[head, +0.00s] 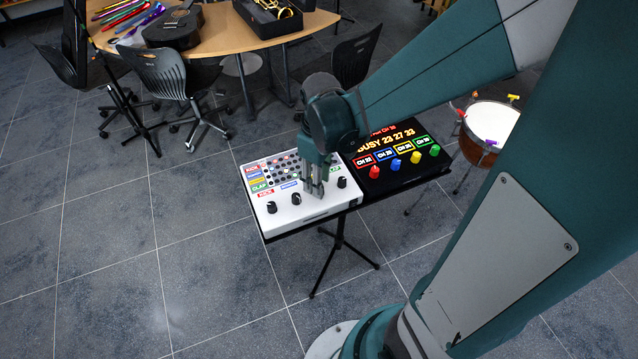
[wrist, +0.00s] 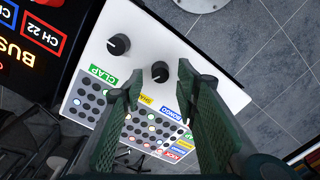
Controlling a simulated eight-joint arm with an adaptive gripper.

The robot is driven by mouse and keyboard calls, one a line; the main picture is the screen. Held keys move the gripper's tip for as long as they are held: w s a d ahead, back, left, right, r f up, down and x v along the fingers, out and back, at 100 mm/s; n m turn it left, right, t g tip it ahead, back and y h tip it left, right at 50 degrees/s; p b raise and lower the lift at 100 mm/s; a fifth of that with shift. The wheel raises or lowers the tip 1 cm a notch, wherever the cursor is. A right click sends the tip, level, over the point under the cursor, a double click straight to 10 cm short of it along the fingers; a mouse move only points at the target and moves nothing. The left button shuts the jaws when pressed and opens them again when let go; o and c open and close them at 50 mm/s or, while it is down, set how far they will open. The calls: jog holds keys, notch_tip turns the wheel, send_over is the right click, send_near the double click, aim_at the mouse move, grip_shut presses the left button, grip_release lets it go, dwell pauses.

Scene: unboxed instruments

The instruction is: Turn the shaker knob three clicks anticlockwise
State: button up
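The white instrument box (head: 310,208) has a row of black knobs and a grid of small buttons. In the wrist view, the shaker knob (wrist: 160,71) is black and lies between my fingertips, beside the partly covered label starting "SHA" (wrist: 146,101). My gripper (head: 313,190) is pointing down over the box with its fingers apart. In the wrist view my gripper (wrist: 159,78) shows gaps on both sides of the knob. I cannot tell the fingertips' height against it. In the head view my gripper hides the shaker knob.
The clap knob (wrist: 118,44) stands close beside the shaker knob. Two other black knobs (head: 271,207) (head: 295,198) are on the other side. A black panel (head: 395,160) with coloured knobs adjoins the box. A drum (head: 490,125) stands to the right.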

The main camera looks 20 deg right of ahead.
notch_tip(320, 180, up, 10)
jog(key=shift+d+f, duration=0.15)
dwell(0.6)
dwell(0.3)
notch_tip(320, 180, up, 5)
jog(key=m+t, duration=0.3)
send_over(321, 202)
jog(key=shift+s+a+r+m+t, duration=0.2)
jog(key=shift+s+r+m+t, duration=0.75)
jog(key=shift+r+t, duration=0.15)
jog(key=shift+s+a+r+m+t, duration=0.15)
jog(key=shift+s+r+m+t, duration=0.8)
jog(key=shift+r+t, duration=0.15)
